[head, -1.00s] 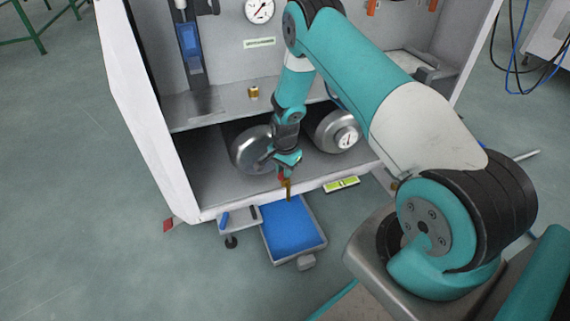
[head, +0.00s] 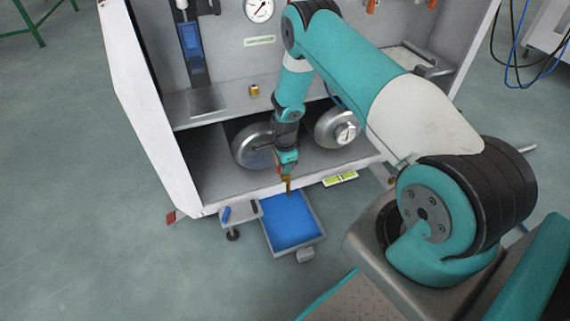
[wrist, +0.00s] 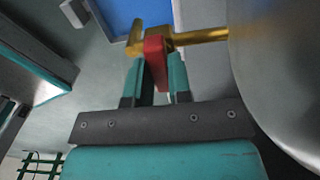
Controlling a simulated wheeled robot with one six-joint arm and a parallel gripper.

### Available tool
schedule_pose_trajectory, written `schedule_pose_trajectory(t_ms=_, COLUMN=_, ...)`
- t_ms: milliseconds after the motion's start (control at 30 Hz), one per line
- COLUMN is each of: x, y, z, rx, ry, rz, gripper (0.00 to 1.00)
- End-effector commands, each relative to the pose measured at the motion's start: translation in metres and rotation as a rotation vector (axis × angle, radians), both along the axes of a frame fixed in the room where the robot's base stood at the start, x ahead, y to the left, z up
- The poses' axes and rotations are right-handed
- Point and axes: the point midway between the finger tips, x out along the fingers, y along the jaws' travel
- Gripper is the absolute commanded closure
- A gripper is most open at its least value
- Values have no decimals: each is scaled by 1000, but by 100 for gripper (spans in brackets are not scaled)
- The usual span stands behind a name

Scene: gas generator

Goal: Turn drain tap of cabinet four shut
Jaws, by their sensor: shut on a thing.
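The drain tap (wrist: 202,36) is a brass pipe with a spout end and a red lever. It comes out from a rounded metal tank at the right of the wrist view. The red lever (wrist: 155,62) stands across the brass pipe in that view. My gripper (wrist: 156,72) has its two teal fingers on either side of the lever and is shut on it. In the head view my gripper (head: 287,169) is at the cabinet's lower front edge, and the brass spout (head: 288,184) shows just below it. The lever is mostly hidden there.
A blue drip tray (head: 291,224) lies below the tap. Two rounded metal tanks, the left one (head: 247,147) beside my gripper, sit on the lower shelf. The white cabinet side wall (head: 150,110) stands at left. A yellow-green level (head: 341,179) is on the front edge.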

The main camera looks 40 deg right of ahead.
Motion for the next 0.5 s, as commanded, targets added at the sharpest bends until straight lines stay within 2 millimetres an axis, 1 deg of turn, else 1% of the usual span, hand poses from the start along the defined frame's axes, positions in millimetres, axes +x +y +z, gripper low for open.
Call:
schedule_pose_trajectory(t_ms=367, x=-1, y=0, z=0, rx=1, ry=2, rz=-7, gripper=100)
schedule_pose_trajectory(t_ms=400, x=-1, y=0, z=0, rx=1, ry=2, rz=-7, gripper=79)
schedule_pose_trajectory(t_ms=467, x=-1, y=0, z=0, rx=1, ry=2, rz=-7, gripper=65)
schedule_pose_trajectory(t_ms=500, x=0, y=0, z=0, rx=1, ry=2, rz=-7, gripper=56)
